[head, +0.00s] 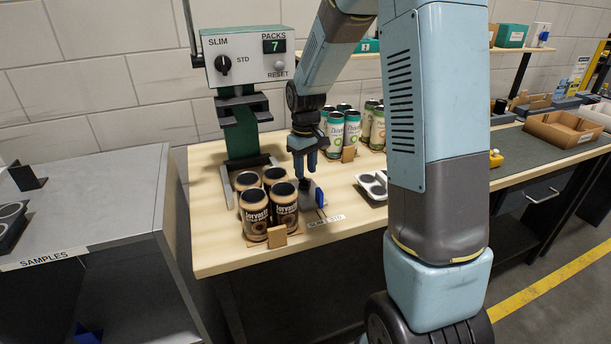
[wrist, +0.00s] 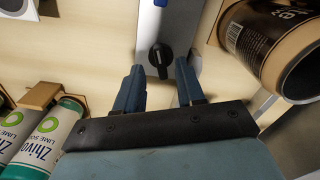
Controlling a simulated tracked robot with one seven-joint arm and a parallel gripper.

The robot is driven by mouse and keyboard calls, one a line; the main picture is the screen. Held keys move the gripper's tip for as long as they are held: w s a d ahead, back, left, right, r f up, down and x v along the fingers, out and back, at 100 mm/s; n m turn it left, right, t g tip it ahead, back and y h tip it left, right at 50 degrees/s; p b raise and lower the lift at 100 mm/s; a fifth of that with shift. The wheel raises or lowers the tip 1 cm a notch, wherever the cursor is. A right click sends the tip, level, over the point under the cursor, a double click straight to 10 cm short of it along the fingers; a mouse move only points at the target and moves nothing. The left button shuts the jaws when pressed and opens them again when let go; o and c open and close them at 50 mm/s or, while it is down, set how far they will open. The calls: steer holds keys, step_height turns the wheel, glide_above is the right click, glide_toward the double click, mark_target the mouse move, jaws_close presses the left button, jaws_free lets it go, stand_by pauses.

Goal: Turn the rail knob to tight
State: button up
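The rail knob (wrist: 158,59) is a small black knob with a pale pointer line, on a grey metal rail (wrist: 170,25) in the wrist view. In the head view a dark knob shape (head: 306,184) shows just below my gripper (head: 304,170). In the wrist view my gripper (wrist: 160,75) is open, with blue fingers on either side of the knob's line and a gap to each. Nothing is held. A blue piece (head: 320,198) stands on the rail beside the knob. I cannot read any tight marking near the knob.
Brown cans (head: 254,213) stand left of my gripper; one (wrist: 262,40) is close at the upper right in the wrist view. Green-and-white cans (head: 335,133) stand behind it. The machine panel (head: 250,55) reads PACKS 7.

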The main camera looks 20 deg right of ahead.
mark_target(304, 182)
steer(key=shift+f, duration=1.45)
steer(key=shift+c, duration=0.4)
jaws_close()
